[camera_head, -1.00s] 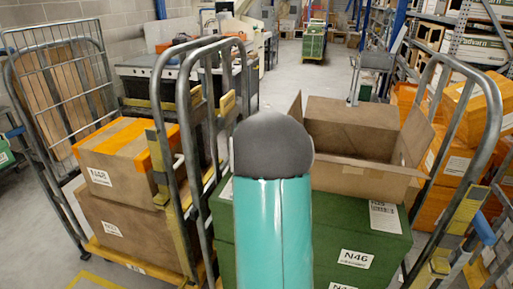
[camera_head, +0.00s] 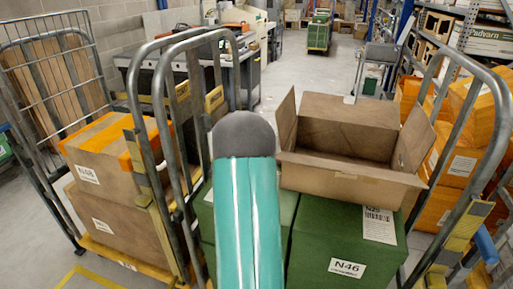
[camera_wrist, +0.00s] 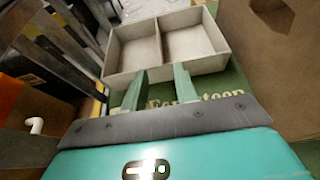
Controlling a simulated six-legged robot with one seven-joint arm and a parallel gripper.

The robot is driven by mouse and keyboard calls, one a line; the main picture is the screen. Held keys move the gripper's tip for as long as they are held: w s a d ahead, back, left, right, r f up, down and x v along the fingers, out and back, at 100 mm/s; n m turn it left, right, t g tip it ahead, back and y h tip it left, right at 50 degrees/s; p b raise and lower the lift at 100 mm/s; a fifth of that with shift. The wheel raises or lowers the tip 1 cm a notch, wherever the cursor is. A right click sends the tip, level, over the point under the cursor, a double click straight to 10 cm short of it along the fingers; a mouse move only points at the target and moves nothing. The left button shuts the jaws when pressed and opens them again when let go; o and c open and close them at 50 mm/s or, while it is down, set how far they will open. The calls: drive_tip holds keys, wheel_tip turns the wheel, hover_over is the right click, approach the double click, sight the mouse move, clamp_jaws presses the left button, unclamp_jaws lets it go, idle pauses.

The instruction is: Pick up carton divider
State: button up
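The carton divider (camera_wrist: 118,81) looks like a pale grey-beige, shallow open piece with one cross wall making two cells. In the wrist view it lies at the top middle, on a green box (camera_wrist: 235,85) with printed lettering. My gripper (camera_wrist: 159,70) is open, its two green fingers apart with nothing visible between them. The fingertips overlap the divider's near wall in the picture; I cannot tell whether they touch it. In the head view my arm hides the gripper and the divider.
An open brown carton (camera_head: 345,180) stands on green boxes (camera_head: 325,245) to the right of my arm. Metal cart rails (camera_head: 165,130) rise close on the left, and another rail (camera_head: 480,150) on the right. Labelled brown cartons (camera_head: 110,160) stand at left.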

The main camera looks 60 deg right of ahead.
drive_tip(key=x, duration=0.6)
drive_tip(key=shift+s+d, duration=0.1)
drive_tip(key=shift+d, duration=0.05)
drive_tip(key=shift+w+x, duration=0.2)
drive_tip(key=shift+x, duration=2.55)
drive_tip(key=shift+c, duration=0.4)
clamp_jaws()
